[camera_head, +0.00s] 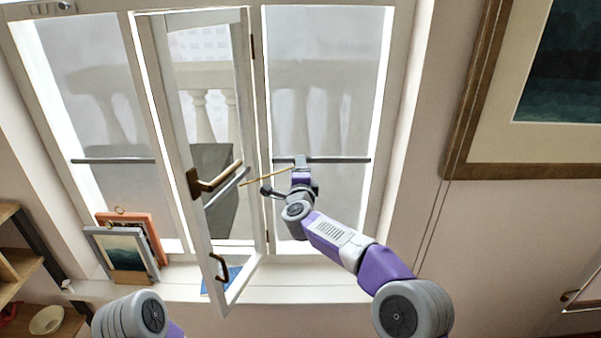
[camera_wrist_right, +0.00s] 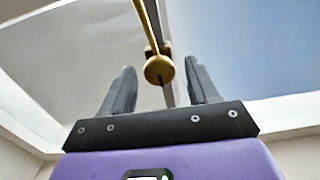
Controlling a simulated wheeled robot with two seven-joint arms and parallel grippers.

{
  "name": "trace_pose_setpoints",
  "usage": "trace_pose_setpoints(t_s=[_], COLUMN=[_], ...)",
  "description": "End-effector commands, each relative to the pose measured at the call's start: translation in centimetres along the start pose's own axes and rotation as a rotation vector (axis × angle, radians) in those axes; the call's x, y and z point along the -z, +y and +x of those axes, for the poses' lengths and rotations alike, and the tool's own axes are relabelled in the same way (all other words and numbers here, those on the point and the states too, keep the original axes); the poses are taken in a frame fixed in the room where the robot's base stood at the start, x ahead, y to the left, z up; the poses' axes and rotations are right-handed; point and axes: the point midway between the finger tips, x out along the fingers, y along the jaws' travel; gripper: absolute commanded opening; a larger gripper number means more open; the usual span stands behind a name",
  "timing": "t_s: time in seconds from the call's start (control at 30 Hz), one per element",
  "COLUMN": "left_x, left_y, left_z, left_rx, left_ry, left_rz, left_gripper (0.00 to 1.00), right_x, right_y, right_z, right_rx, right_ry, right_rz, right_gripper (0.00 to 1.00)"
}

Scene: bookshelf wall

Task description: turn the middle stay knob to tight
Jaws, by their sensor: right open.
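The open middle window sash (camera_head: 197,232) stands out into the room, with a thin brass stay rod (camera_head: 262,179) running from it towards my right gripper. In the right wrist view a round brass stay knob (camera_wrist_right: 159,70) sits below the brass rod (camera_wrist_right: 146,25), with a dark mark at its lower edge. My right gripper (camera_head: 300,162) is at the window by the rod's right end. In the wrist view its two dark fingers (camera_wrist_right: 160,85) are apart, with the knob appearing between them; contact cannot be told. In the head view the knob is hidden or too small. My left gripper is out of view.
The sash carries a brass handle (camera_head: 215,178) and a lower pull (camera_head: 219,267). A grey picture frame (camera_head: 122,255) and an orange frame (camera_head: 148,232) lean on the left sill. A blue item (camera_head: 222,280) lies behind the sash. The right sill (camera_head: 305,290) looks clear.

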Motion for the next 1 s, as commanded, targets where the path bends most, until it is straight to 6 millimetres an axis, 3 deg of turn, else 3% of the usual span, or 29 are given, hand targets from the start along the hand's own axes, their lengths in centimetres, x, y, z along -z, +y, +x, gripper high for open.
trace_pose_setpoints(t_s=[0.27,0.8,1.0], left_x=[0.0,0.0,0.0], left_y=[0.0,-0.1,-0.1], left_z=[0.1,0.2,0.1], left_rx=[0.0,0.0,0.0], left_ry=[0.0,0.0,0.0], left_rz=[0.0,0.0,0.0], left_gripper=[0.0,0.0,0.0], right_x=[0.0,0.0,0.0], right_y=[-0.1,-0.1,-0.1], right_z=[-0.5,-6.6,-7.5], right_rx=[0.001,0.0,0.001], right_ry=[0.0,-0.001,0.0], right_rz=[-0.001,-0.001,-0.001], right_gripper=[0.6,0.6,0.6])
